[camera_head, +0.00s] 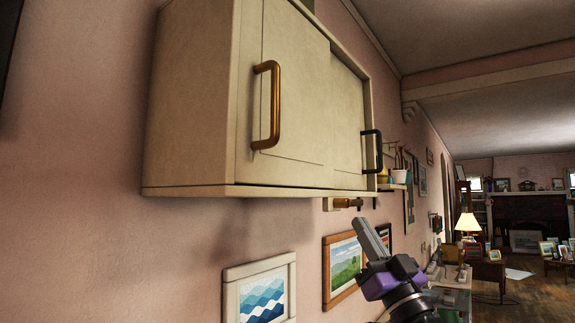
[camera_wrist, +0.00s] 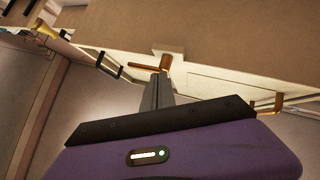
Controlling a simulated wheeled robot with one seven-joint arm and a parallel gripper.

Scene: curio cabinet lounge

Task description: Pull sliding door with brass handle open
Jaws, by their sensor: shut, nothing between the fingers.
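A cream wall cabinet (camera_head: 195,100) has two sliding doors. The near left door (camera_head: 290,85) carries the brass handle (camera_head: 266,105), a vertical bar. The far right door (camera_head: 348,115) carries a black handle (camera_head: 372,150). My gripper (camera_head: 361,224) is shut and empty, below and to the right of the cabinet, clear of both handles. In the wrist view my gripper's closed fingers (camera_wrist: 160,78) point toward the cabinet's underside. There the brass handle (camera_wrist: 270,106) shows at the right and the black handle (camera_wrist: 108,65) at the left.
Framed pictures (camera_head: 262,290) hang below. A shelf with pots (camera_head: 390,183) is beyond the cabinet.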

